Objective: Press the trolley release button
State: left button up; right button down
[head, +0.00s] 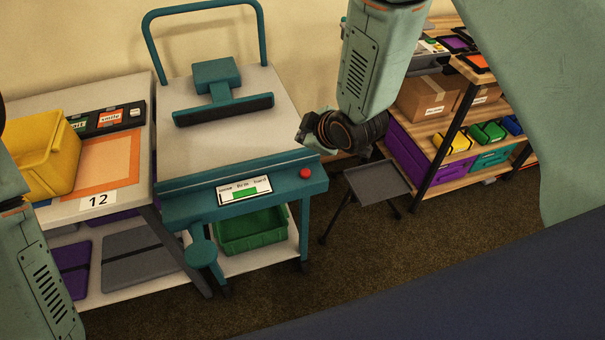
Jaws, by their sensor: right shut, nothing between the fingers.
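A teal trolley (170,200) with a pale top stands in the middle of the head view. A red button (305,173) sits at the right end of its teal front beam. It looks like the only button there. My right gripper (303,136) is shut and empty. In the picture it is just above the red button, apart from it, beside the trolley's right edge. The gap in depth is hard to judge. Of my left arm only a link shows at the lower left; its gripper is out of view.
The beam carries a small display (245,190) with a green bar. A teal press head (222,92) stands on the trolley top, and a green crate (252,232) is below. A table with a yellow bin (45,155) is left; a small grey stand (370,182) and shelves (470,150) are right.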

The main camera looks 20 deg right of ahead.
jog(key=d, duration=0.2)
jog(key=b, duration=0.5)
send_over(306, 174)
notch_tip(306, 174, down, 6)
jog(key=shift+s+a+r, duration=0.1)
jog(key=shift+a+r, duration=0.05)
jog(key=f+b, duration=0.1)
jog(key=d+f+b, duration=0.1)
jog(key=f, duration=0.1)
jog(key=shift+f, duration=0.25)
jog(key=shift+a+r, duration=0.1)
jog(key=shift+a, duration=0.3)
pick_arm(q)
notch_tip(306, 174, down, 7)
jog(key=d, duration=0.1)
pick_arm(e)
jog(key=shift+d, duration=0.15)
pick_arm(q)
jog(key=shift+w+d, duration=0.1)
pick_arm(e)
jog(key=shift+d, duration=0.1)
pick_arm(q)
jog(key=shift+a, duration=0.2)
pick_arm(e)
jog(key=shift+a, duration=0.2)
